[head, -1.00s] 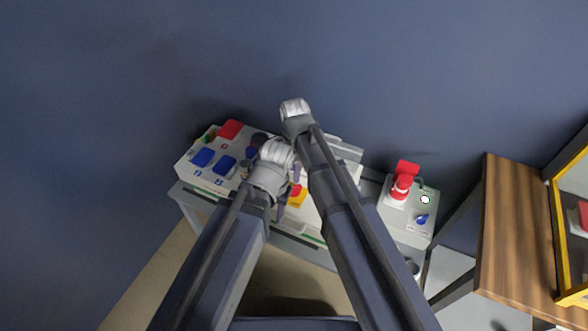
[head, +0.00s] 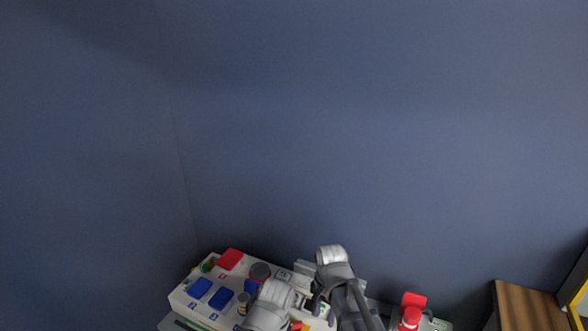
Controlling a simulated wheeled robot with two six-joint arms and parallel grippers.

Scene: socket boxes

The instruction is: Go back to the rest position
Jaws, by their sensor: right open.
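My right arm comes up from the bottom edge in the head view and bends at a pale joint. My right gripper (head: 325,305) is at its near side, dark-fingered, open, over the white socket box (head: 178,299), with nothing seen between its fingers. My left arm's pale joint is just left of it, over the same box. My left gripper is not visible, hidden by the arm or below the picture.
A red plug-like part (head: 411,317) stands at right. A wooden top (head: 525,306) is at far right. The blue wall (head: 350,140) fills the upper picture.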

